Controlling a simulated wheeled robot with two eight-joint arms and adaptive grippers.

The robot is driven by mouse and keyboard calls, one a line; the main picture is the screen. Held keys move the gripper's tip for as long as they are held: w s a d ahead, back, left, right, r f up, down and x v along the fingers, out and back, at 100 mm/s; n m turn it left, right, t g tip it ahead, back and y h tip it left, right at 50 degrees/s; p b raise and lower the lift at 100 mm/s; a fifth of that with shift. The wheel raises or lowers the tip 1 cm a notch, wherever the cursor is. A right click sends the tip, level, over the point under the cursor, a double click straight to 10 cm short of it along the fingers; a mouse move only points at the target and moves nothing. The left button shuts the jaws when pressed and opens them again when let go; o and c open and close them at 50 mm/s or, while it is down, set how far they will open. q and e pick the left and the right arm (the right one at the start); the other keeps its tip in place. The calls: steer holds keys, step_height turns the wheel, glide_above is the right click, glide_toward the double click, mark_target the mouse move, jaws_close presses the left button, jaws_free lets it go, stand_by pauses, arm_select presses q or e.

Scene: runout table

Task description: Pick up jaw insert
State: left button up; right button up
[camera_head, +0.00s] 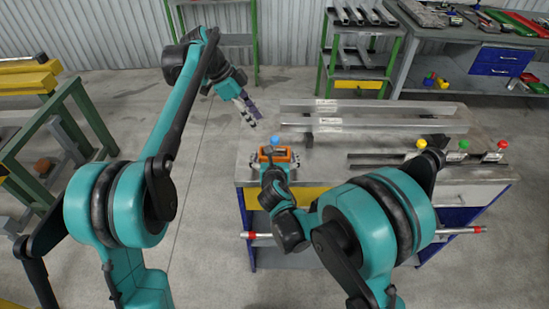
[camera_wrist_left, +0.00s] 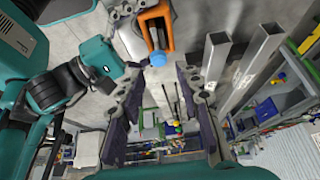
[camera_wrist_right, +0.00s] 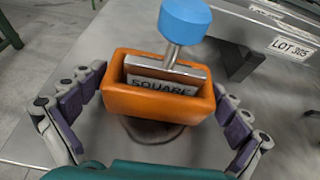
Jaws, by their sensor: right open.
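A metal jaw insert (camera_wrist_right: 160,84) marked "SQUARE", with a stem and a blue knob (camera_wrist_right: 185,20), sits in an orange holder (camera_wrist_right: 155,105). In the head view the orange holder (camera_head: 285,155) and blue knob (camera_head: 275,141) are at the table's near left corner. My right gripper (camera_head: 277,163) is open, with its fingers on either side of the holder and apart from it in the right wrist view. My left gripper (camera_head: 250,112) is open and empty, in the air left of the table; its spread fingers show in the left wrist view (camera_wrist_left: 160,78).
Long metal bars (camera_head: 370,125) lie on the table behind the holder, one labelled "LOT 305". Further right stand yellow (camera_head: 421,143), green (camera_head: 464,144) and red (camera_head: 503,144) knobs. Floor left of the table is clear. A green-legged rack (camera_head: 358,60) stands behind.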

steer(key=c, duration=1)
arm_select(q)
steer(key=o, duration=0.4)
steer(key=shift+d, duration=0.15)
step_height(320, 180, up, 2)
steer(key=m+y, duration=0.2)
steer(key=y, duration=0.3)
glide_above(274, 138)
steer(key=shift+y, duration=0.4)
step_height(274, 138, down, 11)
